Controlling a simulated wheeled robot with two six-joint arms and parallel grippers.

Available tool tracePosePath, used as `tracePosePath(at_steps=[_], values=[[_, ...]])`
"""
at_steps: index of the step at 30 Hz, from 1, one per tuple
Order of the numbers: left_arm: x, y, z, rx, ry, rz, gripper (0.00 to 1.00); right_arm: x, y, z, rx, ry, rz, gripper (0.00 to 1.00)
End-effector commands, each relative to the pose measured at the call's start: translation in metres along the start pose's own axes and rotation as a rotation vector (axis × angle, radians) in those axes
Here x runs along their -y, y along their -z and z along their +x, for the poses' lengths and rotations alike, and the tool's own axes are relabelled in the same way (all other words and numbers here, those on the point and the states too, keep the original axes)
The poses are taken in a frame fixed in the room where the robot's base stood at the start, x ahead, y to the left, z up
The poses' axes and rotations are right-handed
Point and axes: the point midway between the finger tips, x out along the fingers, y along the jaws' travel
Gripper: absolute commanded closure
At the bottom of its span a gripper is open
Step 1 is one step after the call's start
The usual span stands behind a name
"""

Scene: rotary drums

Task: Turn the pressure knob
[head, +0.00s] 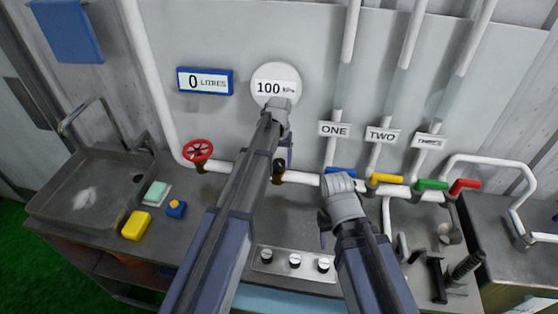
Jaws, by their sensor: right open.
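A round white pressure dial (275,72) on the back wall reads 100 kPa. My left gripper (278,106) is in front of the dial's lower edge, and I cannot tell whether it touches it. Its jaws are too small to tell open from shut. No knob marked as pressure can be read; a dark fitting (279,166) sits on the white pipe beside my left arm. Three knobs (295,261) stand in a row on a plate on the counter. My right gripper (338,181) is open, by the blue handle (343,170), which it partly covers.
A blue display (205,81) reads 0 litres. A red wheel valve (198,150) is on the pipe at left. Yellow (387,178), green (432,184) and red (465,186) handles line the pipe at right. A sink (60,205) and sponges (136,225) are at left.

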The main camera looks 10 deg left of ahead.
Motion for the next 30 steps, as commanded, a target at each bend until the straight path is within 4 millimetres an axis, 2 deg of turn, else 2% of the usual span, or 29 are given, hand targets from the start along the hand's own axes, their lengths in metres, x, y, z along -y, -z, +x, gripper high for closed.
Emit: tracePosePath(at_steps=[1,3,11,17,30], values=[[0.000,0.000,0.000,0.000,0.000,0.000,0.19,0.000,0.000,0.000,0.000,0.000,0.000,0.50],[0.000,0.000,0.000,0.000,0.000,0.000,0.11,0.000,0.000,0.000,0.000,0.000,0.000,0.50],[0.000,0.000,-0.001,0.000,0.000,-0.001,0.11,0.000,0.000,-0.001,0.000,0.000,0.000,0.50],[0.000,0.000,-0.009,0.000,0.000,-0.001,0.11,-0.001,-0.001,-0.009,0.000,0.000,0.001,0.50],[0.000,0.000,-0.062,0.000,0.000,-0.001,0.11,-0.006,-0.004,-0.061,0.001,0.002,0.009,0.50]])
